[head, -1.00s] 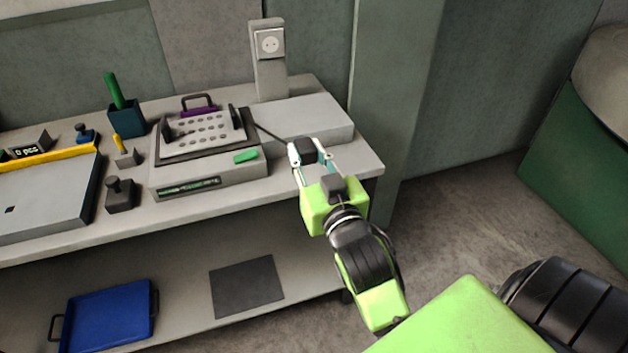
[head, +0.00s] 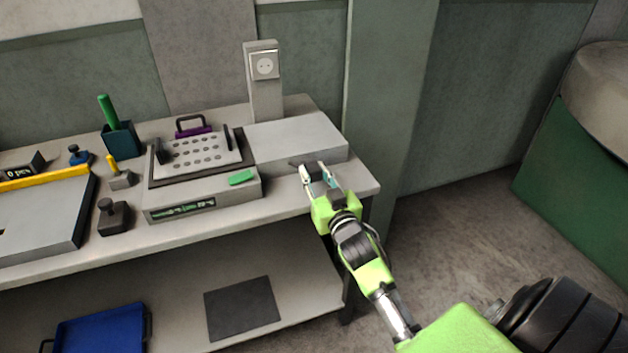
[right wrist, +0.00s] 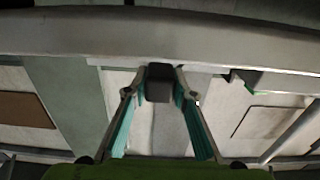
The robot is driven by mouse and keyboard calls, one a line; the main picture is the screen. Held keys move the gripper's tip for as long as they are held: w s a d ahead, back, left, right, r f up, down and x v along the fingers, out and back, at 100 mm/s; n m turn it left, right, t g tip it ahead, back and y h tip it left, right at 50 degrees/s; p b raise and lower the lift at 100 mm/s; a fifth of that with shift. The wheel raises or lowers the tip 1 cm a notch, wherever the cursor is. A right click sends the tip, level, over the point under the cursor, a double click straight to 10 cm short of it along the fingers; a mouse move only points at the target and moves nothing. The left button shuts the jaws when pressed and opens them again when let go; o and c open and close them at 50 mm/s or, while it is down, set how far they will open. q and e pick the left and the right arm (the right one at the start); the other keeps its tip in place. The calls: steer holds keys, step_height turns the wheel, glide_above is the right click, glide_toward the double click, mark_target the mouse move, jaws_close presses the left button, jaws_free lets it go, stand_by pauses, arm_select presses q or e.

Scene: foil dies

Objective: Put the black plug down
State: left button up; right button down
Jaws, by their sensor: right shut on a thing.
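My right gripper (head: 319,172) is over the right end of the workbench, at the front edge of the low grey block. It is shut on the black plug (right wrist: 159,84), a small dark block between the fingertips in the right wrist view. In the head view the fingers mostly hide the plug. I cannot tell whether the plug touches the bench. A short dark piece, perhaps its cord, shows just left of the fingers. The white wall socket (head: 265,66) on its grey post stands behind, empty. My left gripper is not in view.
The grey block (head: 300,137) lies behind my right gripper. Left of it is the machine with a perforated plate (head: 196,151), purple handle and green button (head: 241,178). A black stamp-like knob (head: 113,215) stands further left. A blue tray (head: 100,330) is on the lower shelf.

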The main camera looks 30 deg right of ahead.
mark_target(314, 189)
steer(key=shift+f, duration=1)
steer(key=shift+f+b, duration=0.35)
steer(key=shift+f, duration=0.25)
steer(key=c, duration=1.7)
jaws_free()
